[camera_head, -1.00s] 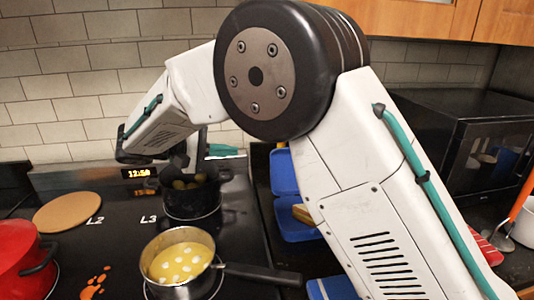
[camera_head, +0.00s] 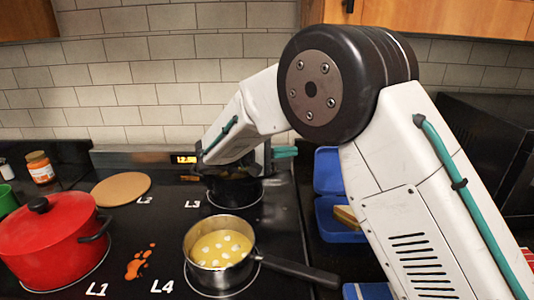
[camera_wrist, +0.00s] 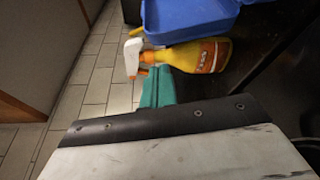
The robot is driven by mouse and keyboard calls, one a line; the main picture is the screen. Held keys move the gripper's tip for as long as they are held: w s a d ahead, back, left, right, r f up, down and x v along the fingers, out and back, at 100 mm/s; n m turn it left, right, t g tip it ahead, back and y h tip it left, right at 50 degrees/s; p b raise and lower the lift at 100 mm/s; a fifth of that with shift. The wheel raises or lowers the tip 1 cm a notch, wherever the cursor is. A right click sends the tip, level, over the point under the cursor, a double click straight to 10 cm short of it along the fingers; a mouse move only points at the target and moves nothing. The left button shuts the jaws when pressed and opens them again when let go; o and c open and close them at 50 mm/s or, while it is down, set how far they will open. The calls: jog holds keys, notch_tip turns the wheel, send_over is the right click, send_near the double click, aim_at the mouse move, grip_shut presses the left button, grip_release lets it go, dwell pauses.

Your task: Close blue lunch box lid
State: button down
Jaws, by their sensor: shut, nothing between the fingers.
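The blue lunch box stands open on the dark counter right of the stove in the head view. Its lid (camera_head: 327,172) is raised at the back, and its base (camera_head: 335,232) holds a sandwich-like item (camera_head: 346,216). My arm hides its right side. My gripper (camera_head: 286,152) has teal fingers that show just left of the lid; I cannot tell whether they touch it. The fingers are shut and empty. In the wrist view the teal fingers (camera_wrist: 157,88) point up toward a spray bottle and a blue part of the box (camera_wrist: 190,18); which part is unclear.
The spray bottle (camera_wrist: 195,55) has a white and orange head. On the stove are a dark pot (camera_head: 235,188) below my wrist, a saucepan of yellow food (camera_head: 220,248) and a red pot (camera_head: 50,245). Another blue item (camera_head: 368,291) is at the front. A microwave (camera_head: 490,150) stands right.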

jog(key=x, duration=0.7)
jog(key=shift+d, duration=0.35)
jog(key=shift+w, duration=0.15)
